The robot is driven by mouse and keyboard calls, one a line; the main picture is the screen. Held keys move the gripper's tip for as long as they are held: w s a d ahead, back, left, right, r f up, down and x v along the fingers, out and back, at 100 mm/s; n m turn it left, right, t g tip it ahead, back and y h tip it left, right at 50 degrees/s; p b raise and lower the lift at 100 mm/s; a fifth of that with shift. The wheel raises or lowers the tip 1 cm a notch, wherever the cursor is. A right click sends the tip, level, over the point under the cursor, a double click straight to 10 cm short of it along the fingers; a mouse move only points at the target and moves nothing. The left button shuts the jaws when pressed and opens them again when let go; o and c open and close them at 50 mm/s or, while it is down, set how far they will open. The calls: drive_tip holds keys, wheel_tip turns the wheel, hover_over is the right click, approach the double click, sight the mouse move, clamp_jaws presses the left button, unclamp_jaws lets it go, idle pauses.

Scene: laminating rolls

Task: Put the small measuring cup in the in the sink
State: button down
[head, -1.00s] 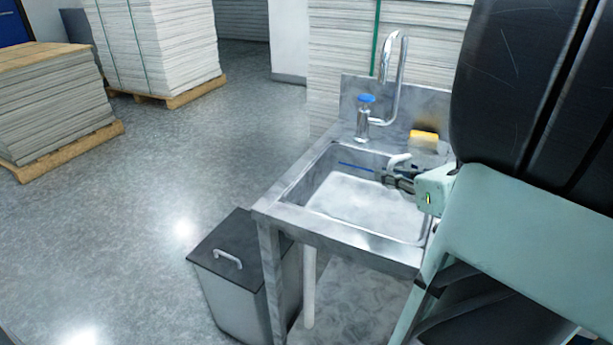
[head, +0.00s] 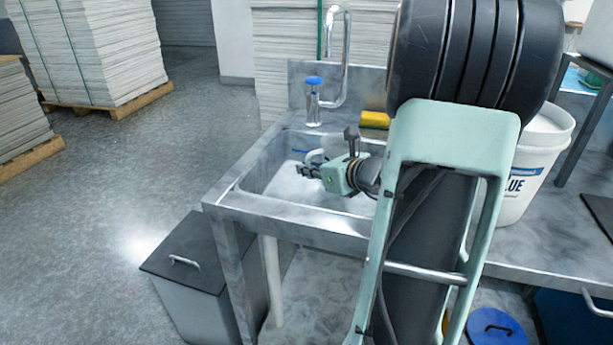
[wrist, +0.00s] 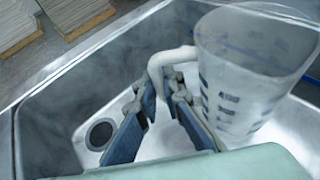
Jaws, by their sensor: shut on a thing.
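The small measuring cup (wrist: 245,75) is clear with dark markings and a white handle (wrist: 158,68). In the wrist view it is upright or slightly tilted, at the right. My gripper (wrist: 163,92) is shut on the handle, with one finger on each side. In the head view, my gripper (head: 309,172) is over the steel sink (head: 290,223), within its rim outline. There the white handle (head: 313,156) shows just behind the fingers, and the cup's clear body is hard to make out. The sink's inner wall (wrist: 55,120) and dark drain (wrist: 100,134) show in the wrist view.
A faucet (head: 346,60) and a blue-topped tap (head: 313,82) stand at the sink's back. A yellow sponge (head: 375,119) lies on the back ledge. A white bucket (head: 535,160) is to the right. A lidded bin (head: 185,265) stands at the front left.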

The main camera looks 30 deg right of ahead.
drive_tip(key=shift+f, duration=0.6)
drive_tip(key=shift+f, duration=0.2)
drive_tip(key=c, duration=2.1)
unclamp_jaws()
drive_tip(key=shift+r, duration=0.25)
drive_tip(key=p+v, duration=0.3)
drive_tip(key=v, duration=0.9)
